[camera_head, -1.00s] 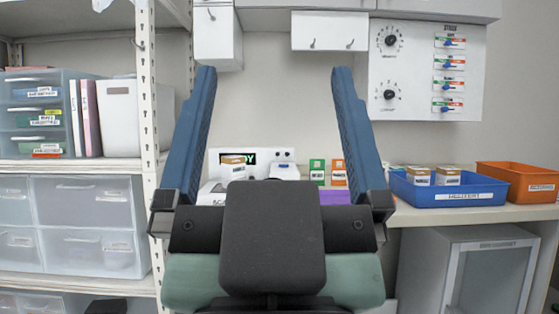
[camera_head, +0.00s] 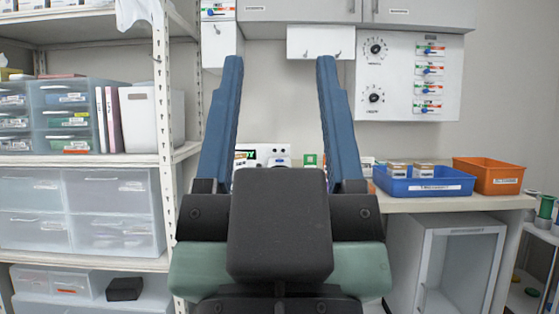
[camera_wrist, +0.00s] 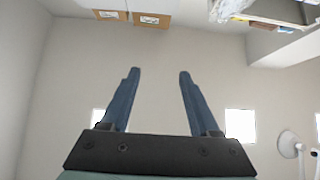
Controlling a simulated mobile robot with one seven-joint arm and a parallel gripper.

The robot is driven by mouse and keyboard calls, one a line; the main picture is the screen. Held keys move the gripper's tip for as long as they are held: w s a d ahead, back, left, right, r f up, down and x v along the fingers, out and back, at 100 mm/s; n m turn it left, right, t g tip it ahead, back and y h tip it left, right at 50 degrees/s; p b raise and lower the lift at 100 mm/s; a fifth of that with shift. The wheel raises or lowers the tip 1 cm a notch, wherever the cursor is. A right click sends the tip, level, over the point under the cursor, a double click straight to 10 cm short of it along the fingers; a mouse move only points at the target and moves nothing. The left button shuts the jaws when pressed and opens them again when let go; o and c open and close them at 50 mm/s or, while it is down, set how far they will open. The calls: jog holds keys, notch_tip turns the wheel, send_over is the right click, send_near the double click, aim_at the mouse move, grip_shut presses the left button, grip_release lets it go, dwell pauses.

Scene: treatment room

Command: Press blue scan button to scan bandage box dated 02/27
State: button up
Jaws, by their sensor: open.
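My gripper (camera_head: 282,60) is raised upright in front of the head camera, its two blue fingers apart with nothing between them. It also shows open and empty in the wrist view (camera_wrist: 159,72). A white device with a dark display and green lettering (camera_head: 247,154) stands on the counter behind my gripper, mostly hidden by it. I cannot make out a blue button on it. Two small boxes with white labels, one on the left (camera_head: 397,169) and one on the right (camera_head: 424,170), sit in a blue bin (camera_head: 423,187). Their dates are too small to read.
An orange bin (camera_head: 490,178) stands right of the blue bin on the counter (camera_head: 460,203). A metal shelf post (camera_head: 164,120) and clear drawers (camera_head: 110,210) are on the left. White cabinets (camera_head: 300,11) hang above, and a dial panel (camera_head: 408,77) is on the wall.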

grip_shut()
jog(key=shift+r, duration=0.1)
dwell(1.2)
